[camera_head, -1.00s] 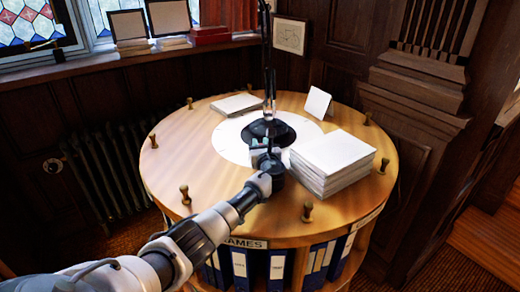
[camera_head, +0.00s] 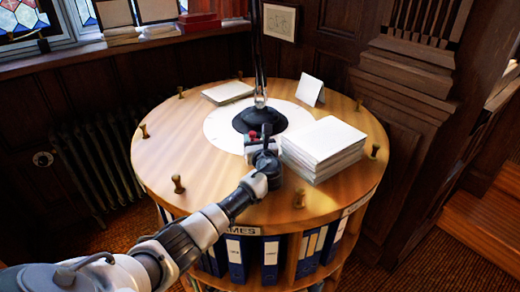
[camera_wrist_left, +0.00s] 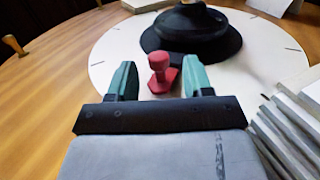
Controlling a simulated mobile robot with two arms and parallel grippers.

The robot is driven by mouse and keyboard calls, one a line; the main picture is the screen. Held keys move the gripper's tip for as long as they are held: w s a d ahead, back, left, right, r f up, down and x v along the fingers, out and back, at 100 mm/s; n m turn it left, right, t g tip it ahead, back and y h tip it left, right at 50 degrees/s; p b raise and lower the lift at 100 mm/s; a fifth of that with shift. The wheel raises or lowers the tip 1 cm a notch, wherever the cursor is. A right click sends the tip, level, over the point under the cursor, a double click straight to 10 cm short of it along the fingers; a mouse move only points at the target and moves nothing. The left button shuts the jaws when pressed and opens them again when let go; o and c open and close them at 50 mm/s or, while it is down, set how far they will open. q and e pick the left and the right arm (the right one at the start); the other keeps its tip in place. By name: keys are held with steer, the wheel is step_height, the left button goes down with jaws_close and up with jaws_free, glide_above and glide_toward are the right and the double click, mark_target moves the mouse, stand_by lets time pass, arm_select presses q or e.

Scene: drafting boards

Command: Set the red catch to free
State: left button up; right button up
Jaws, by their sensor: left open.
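The red catch (camera_wrist_left: 159,68) is a small knob on a red foot, on the white disc (camera_wrist_left: 105,60) just in front of the black lamp base (camera_wrist_left: 190,38). My left gripper (camera_wrist_left: 159,84) is open, with one green finger on each side of the catch and small gaps between. In the head view the catch is a small red spot (camera_head: 252,136) beside my left gripper (camera_head: 258,146), which partly hides it. I cannot tell which setting the catch is at. My right gripper is not in view.
The lamp stands on a round wooden table (camera_head: 165,150) with peg handles round its rim. A stack of white paper (camera_head: 322,143) is close to the right of my left gripper. A thin pad (camera_head: 228,92) and a white card (camera_head: 309,90) are farther back. The table's left side is clear.

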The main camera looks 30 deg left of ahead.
arm_select(q)
steer(key=v, duration=0.6)
steer(key=shift+s+d, duration=0.1)
steer(key=shift+d, duration=0.05)
